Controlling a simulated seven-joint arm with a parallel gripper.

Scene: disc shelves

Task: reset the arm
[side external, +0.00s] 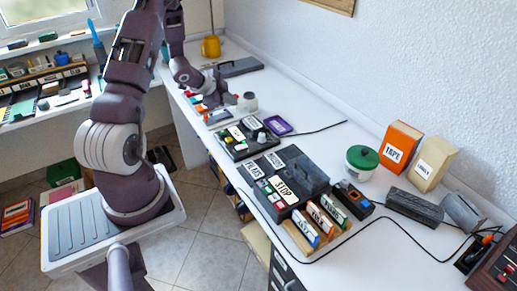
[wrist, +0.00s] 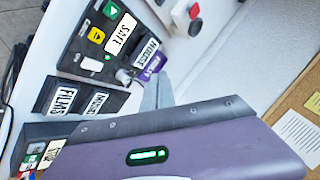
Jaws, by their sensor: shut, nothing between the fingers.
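My gripper (side external: 229,97) hangs over the far part of the white desk in the side external view, near a white round item (side external: 247,102). In the wrist view my gripper (wrist: 157,90) shows as a purple hand with grey fingers, shut and empty. The arm is bent, its upper part out of the picture at the top.
A dark button panel (side external: 246,137) and a dark labelled box (side external: 285,178) stand on the desk. Nearer are a green-lidded jar (side external: 361,160), an orange box (side external: 399,148) and a beige box (side external: 432,163). Cables cross the right side; a wall borders the desk.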

